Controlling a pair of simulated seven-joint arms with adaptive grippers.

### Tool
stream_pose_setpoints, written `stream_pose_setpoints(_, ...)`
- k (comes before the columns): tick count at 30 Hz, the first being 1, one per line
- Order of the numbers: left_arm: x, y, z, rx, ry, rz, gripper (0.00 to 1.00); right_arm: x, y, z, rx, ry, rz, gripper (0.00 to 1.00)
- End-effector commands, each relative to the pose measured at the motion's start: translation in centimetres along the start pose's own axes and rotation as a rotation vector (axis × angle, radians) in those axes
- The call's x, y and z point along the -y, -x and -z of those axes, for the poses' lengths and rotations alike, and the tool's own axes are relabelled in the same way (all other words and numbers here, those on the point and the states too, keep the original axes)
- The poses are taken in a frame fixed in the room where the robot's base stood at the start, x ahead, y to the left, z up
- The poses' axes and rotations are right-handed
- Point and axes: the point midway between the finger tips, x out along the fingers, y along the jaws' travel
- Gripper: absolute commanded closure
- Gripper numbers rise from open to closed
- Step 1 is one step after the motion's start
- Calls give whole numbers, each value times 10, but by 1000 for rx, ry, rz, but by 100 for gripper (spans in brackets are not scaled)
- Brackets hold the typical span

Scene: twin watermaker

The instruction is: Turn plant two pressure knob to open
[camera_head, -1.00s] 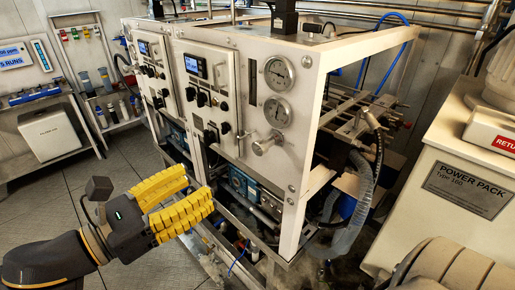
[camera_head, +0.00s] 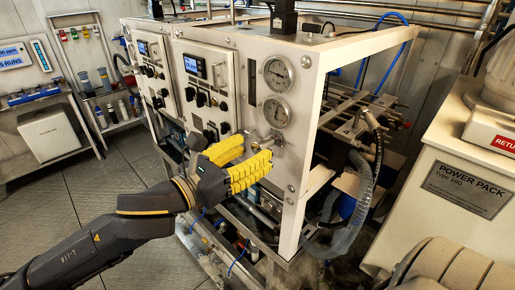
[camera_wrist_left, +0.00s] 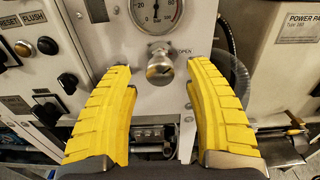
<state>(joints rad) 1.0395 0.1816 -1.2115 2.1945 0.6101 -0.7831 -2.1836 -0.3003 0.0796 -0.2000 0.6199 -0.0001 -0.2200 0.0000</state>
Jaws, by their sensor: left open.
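The silver pressure knob (camera_head: 268,139) sticks out of the near front panel, below two round gauges; the gripper partly covers it in the head view. In the left wrist view the knob (camera_wrist_left: 160,68) is in the upper middle, with an OPEN label (camera_wrist_left: 184,52) to its right. My left gripper (camera_head: 256,149) has yellow ribbed fingers, spread open. In the left wrist view the fingertips stand to the left and right of the knob, with a gap on each side. No contact with the knob shows.
The lower gauge (camera_head: 277,111) sits just above the knob. Black switches (camera_head: 201,99) line the panel to the left. Hoses (camera_head: 354,205) hang in the open frame to the right. A POWER PACK cabinet (camera_head: 425,215) stands further right. Clear floor (camera_head: 120,190) lies at left.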

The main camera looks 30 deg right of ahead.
Motion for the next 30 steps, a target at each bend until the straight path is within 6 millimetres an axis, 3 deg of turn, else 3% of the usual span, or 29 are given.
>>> stream_pose_setpoints(7, 0, -17, 0, 1, 1, 1, 47, 0, 0, 0, 0, 0, 0, 56)
stream_pose_setpoints(20, 0, -20, 0, 0, 1, 0, 47, 0, 0, 0, 0, 0, 0, 56)
stream_pose_setpoints(30, 0, -20, 0, 1, 1, 0, 87, 0, 0, 0, 0, 0, 0, 56)
